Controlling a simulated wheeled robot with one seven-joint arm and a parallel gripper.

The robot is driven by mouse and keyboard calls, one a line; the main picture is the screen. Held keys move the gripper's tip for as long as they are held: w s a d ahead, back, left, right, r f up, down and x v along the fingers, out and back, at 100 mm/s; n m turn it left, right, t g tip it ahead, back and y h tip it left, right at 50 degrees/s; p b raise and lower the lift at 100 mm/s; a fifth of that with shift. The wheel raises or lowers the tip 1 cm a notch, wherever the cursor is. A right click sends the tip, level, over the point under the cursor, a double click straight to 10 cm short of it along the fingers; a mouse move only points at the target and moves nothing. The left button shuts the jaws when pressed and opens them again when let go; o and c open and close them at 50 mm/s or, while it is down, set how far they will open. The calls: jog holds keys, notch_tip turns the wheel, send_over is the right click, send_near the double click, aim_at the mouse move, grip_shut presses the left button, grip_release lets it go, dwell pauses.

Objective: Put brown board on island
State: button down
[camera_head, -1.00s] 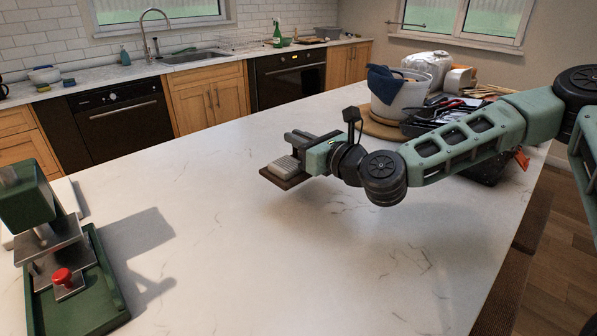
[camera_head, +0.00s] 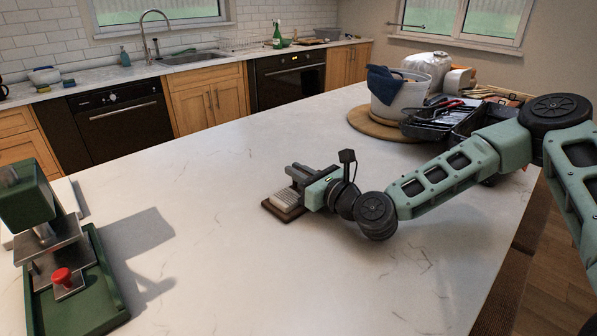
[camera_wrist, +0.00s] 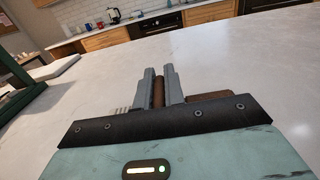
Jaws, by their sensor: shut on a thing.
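The brown board (camera_head: 270,210) is at the tip of my gripper (camera_head: 296,185), low over the middle of the white marble island (camera_head: 230,265). It looks nearly flat and touching or just above the top; I cannot tell which. A pale ribbed piece lies over the board, and the fingers hide part of it. In the wrist view my gripper's two grey fingers (camera_wrist: 160,88) are shut on a brown part of the board (camera_wrist: 158,94), with more brown showing to the right of them.
A green press-like machine (camera_head: 65,275) with a red knob stands at the left. A bucket with a blue cloth (camera_head: 400,92) on a round wooden board (camera_head: 362,122) and a black tool tray (camera_head: 435,125) are at the back right. The island around my gripper is clear.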

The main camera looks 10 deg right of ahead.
jog(key=c, duration=1.5)
grip_release()
jog(key=shift+r, duration=0.1)
jog(key=b+v, duration=0.1)
jog(key=v, duration=0.8)
jog(key=shift+s+d, duration=0.1)
jog(key=shift+d, duration=0.05)
jog(key=shift+s+d+r+p, duration=0.2)
jog(key=shift+r+p, duration=0.1)
jog(key=shift+p, duration=0.85)
jog(key=shift+p+v, duration=0.8)
jog(key=shift+p, duration=0.35)
jog(key=shift+s+f, duration=0.25)
jog(key=shift+s, duration=0.05)
